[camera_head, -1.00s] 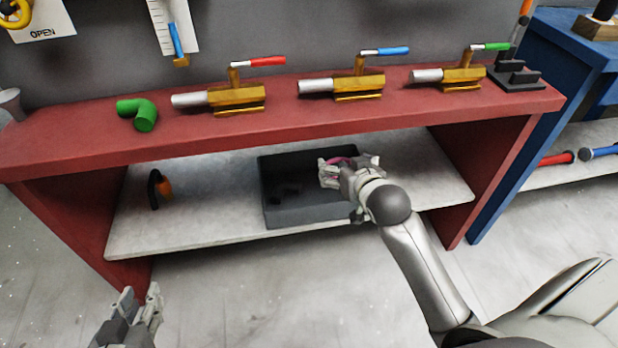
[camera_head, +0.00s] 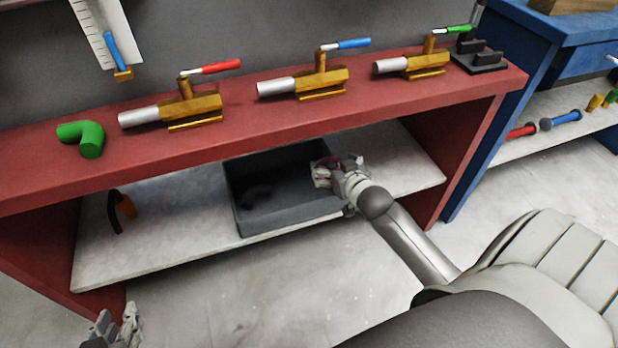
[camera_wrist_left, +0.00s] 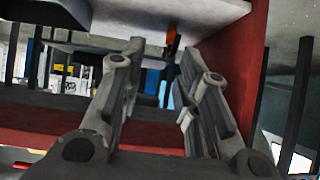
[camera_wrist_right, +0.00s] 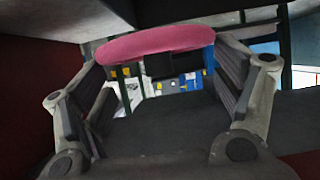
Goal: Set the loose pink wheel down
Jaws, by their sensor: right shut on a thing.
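The pink wheel (camera_wrist_right: 155,43) is between the fingers of my right gripper (camera_wrist_right: 160,75), which is shut on it. In the head view the right gripper (camera_head: 328,172) is at the right end of the dark grey bin (camera_head: 290,222) on the lower shelf, and only a little of the wheel shows. I cannot tell whether the wheel touches the bin.
The red bench (camera_head: 300,130) carries three brass valves with red, blue and green handles, and a green elbow (camera_head: 82,137). A black and orange tool (camera_head: 120,207) stands on the lower shelf (camera_head: 165,240). Bare shelf lies left of the bin. A blue bench (camera_head: 560,45) stands right.

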